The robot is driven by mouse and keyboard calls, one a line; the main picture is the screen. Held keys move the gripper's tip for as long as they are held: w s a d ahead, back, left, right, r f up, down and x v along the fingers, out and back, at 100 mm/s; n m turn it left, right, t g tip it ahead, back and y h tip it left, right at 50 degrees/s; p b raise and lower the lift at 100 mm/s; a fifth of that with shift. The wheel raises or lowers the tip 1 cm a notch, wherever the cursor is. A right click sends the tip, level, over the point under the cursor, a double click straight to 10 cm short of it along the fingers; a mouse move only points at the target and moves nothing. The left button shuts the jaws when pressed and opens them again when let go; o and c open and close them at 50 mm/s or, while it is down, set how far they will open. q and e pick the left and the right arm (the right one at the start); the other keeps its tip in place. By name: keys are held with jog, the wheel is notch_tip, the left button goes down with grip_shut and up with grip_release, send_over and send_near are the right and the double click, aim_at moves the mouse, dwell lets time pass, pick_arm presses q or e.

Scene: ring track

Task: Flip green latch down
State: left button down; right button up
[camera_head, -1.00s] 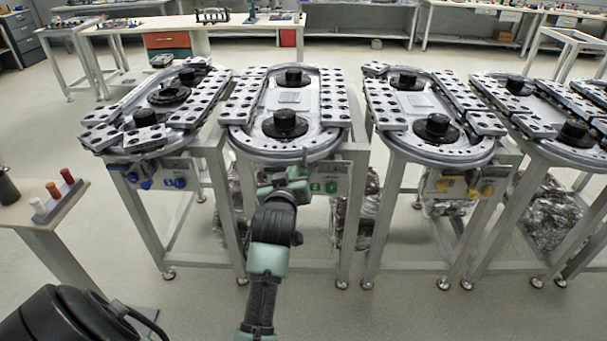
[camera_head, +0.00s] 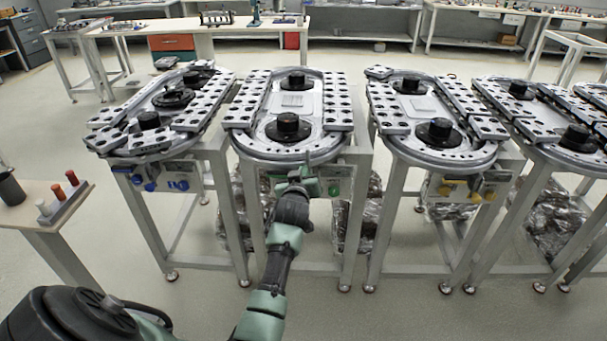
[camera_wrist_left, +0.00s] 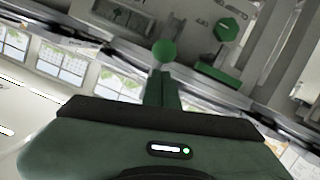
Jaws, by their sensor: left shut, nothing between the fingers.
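A control panel (camera_head: 344,172) with green parts is on the front of the second ring-track table from the left. In the left wrist view, a green ball (camera_wrist_left: 164,51) on a grey stem shows just beyond my fingertips. A green hexagonal knob (camera_wrist_left: 228,29) and a flat green piece (camera_wrist_left: 217,74) are to its right; I cannot tell which part is the latch. My left gripper (camera_head: 298,173) is in front of this panel, shut and empty, and hides part of it. Its fingers (camera_wrist_left: 164,90) also show in the wrist view. Contact with the ball cannot be told. My right gripper is not in view.
Table legs stand on both sides. Neighbouring tables carry blue knobs (camera_head: 150,187) and yellow knobs (camera_head: 474,197). A small side table (camera_head: 45,215) stands at the left. The floor in front is clear.

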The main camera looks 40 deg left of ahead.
pick_arm(q)
jog(key=shift+f, duration=0.3)
notch_tip(320, 180, down, 7)
jog(key=b, duration=0.4)
jog(key=shift+d+f, duration=0.1)
jog(key=shift+f, duration=0.1)
